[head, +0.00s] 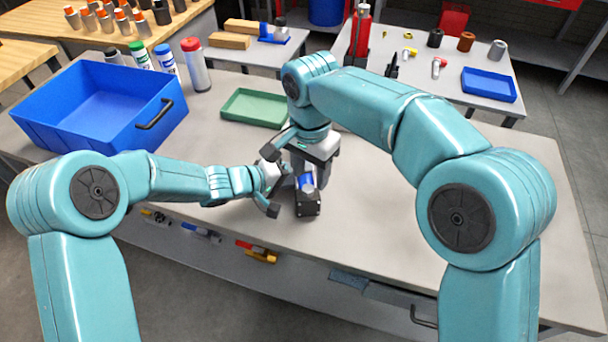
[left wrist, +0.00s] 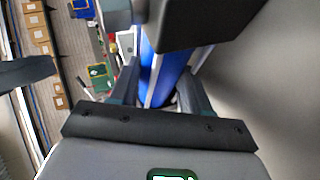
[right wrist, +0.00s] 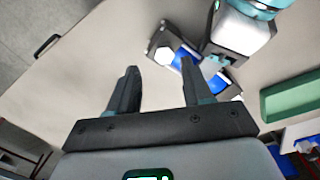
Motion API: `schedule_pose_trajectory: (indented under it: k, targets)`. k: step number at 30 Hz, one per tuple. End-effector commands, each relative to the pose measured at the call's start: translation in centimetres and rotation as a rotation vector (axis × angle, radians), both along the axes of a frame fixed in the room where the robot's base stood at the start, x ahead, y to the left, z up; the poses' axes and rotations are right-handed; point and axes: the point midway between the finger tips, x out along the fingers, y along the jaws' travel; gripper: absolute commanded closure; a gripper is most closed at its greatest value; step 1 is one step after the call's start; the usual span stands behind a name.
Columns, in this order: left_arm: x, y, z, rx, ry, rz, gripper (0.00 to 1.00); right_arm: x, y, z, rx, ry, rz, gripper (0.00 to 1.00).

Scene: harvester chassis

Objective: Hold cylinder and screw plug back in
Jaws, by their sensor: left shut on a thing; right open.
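The blue cylinder (head: 307,183) with dark end blocks is near the front middle of the bench. My left gripper (head: 296,183) is shut on it from the left. The left wrist view shows the blue body (left wrist: 168,72) between the fingers. My right gripper (head: 312,165) is above the cylinder. In the right wrist view its fingers (right wrist: 155,88) are apart with nothing between them. There a pale hexagonal piece (right wrist: 163,55) sits at the end of the cylinder (right wrist: 186,57); I cannot tell whether it is the plug or how far in it is.
A green tray (head: 254,107) lies behind the grippers. A blue bin (head: 85,130) stands at the back left, with several bottles (head: 195,66) behind it. The bench (head: 450,250) is clear on the right. A back table holds a blue tray (head: 489,84) and small parts.

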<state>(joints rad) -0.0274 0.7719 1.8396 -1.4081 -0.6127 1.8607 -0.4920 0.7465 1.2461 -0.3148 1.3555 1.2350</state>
Motion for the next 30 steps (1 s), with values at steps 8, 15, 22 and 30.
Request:
schedule_pose_trajectory:
  k: [8,15,22,30]
  targets:
    - [0.0,0.0,0.1,-0.002,-0.001,0.000,1.00,0.0,-0.1,0.9,0.016,0.010,0.727,0.50]
    - [0.0,0.0,0.1,-0.002,-0.001,0.000,1.00,0.1,0.0,1.7,0.027,0.013,1.268,0.50]
    - [0.0,0.0,0.1,-0.002,-0.001,0.000,1.00,0.2,0.1,2.6,0.029,0.004,1.510,0.50]
    - [0.0,0.0,0.1,-0.002,-0.001,0.000,1.00,0.3,0.4,3.0,0.026,-0.008,1.505,0.50]
